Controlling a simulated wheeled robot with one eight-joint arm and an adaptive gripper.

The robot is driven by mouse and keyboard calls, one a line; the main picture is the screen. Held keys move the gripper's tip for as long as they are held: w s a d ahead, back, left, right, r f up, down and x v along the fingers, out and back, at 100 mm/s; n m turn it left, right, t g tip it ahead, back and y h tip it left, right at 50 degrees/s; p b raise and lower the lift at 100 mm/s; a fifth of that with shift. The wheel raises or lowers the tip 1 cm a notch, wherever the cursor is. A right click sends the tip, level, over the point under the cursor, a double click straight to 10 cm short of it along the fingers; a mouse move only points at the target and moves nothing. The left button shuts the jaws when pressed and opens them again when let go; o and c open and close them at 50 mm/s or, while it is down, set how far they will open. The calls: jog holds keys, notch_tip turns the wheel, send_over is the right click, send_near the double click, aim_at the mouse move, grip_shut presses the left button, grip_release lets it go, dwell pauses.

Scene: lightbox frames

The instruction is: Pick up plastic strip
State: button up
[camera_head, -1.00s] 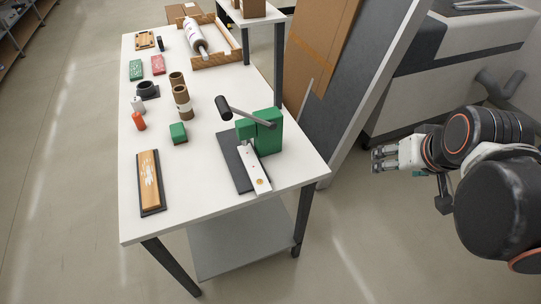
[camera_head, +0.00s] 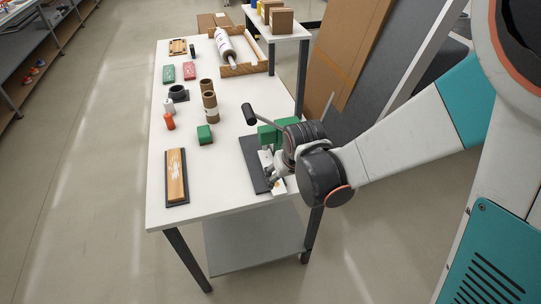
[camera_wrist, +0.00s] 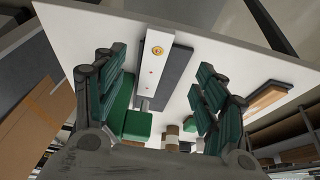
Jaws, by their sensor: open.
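The plastic strip is white with small red marks and a brass-coloured round spot near one end. In the wrist view the plastic strip (camera_wrist: 153,72) lies between my gripper's spread fingers (camera_wrist: 162,85), apart from both. One end sits at the green lever device (camera_wrist: 134,124) on its dark base plate (camera_wrist: 178,72). In the head view my gripper (camera_head: 270,172) is over the device's front and hides most of the strip; its near end (camera_head: 279,187) shows below. My gripper is open and empty.
The white table (camera_head: 225,180) also bears a wooden block on a dark board (camera_head: 176,178), a small green block (camera_head: 204,134), brown rolls (camera_head: 209,104) and an orange bottle (camera_head: 169,121). The table's front middle is clear.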

jog(key=b, duration=0.4)
send_near(278, 187)
notch_tip(278, 187, down, 2)
jog(key=shift+b+x, duration=1.7)
jog(key=shift+x, duration=1.45)
jog(key=shift+w+a+r, duration=0.1)
jog(key=shift+w+r, duration=0.05)
jog(key=shift+r, duration=0.05)
jog(key=shift+c, duration=0.6)
jog(key=c, duration=1.2)
jog(key=shift+r, duration=0.1)
